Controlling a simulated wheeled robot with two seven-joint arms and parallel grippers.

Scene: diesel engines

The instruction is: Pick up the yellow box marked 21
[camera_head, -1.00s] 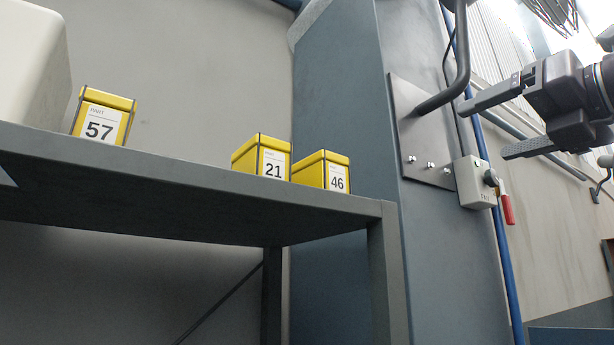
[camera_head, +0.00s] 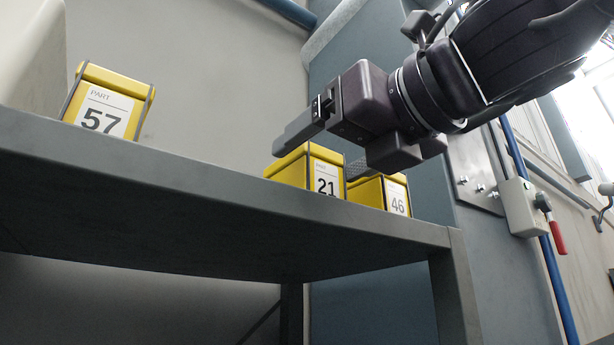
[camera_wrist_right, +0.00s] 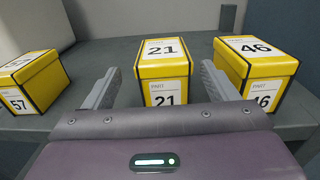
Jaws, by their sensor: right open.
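The yellow box marked 21 (camera_head: 308,170) stands on the grey shelf near its front edge. It also shows in the right wrist view (camera_wrist_right: 164,72), upright, between the tips of my right gripper's fingers. My right gripper (camera_head: 325,145) is open and comes in from the right, at the box. In the right wrist view the right gripper (camera_wrist_right: 160,85) has one finger on each side of box 21, with the right finger in the gap beside the box marked 46 (camera_wrist_right: 258,68). I cannot tell whether either finger touches a box. My left gripper is not in view.
The box marked 46 (camera_head: 380,192) stands close to the right of box 21. A yellow box marked 57 (camera_head: 107,102) stands farther left, beside a pale container (camera_head: 32,60). The shelf (camera_head: 200,170) is clear between boxes 57 and 21. A blue-grey column stands behind.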

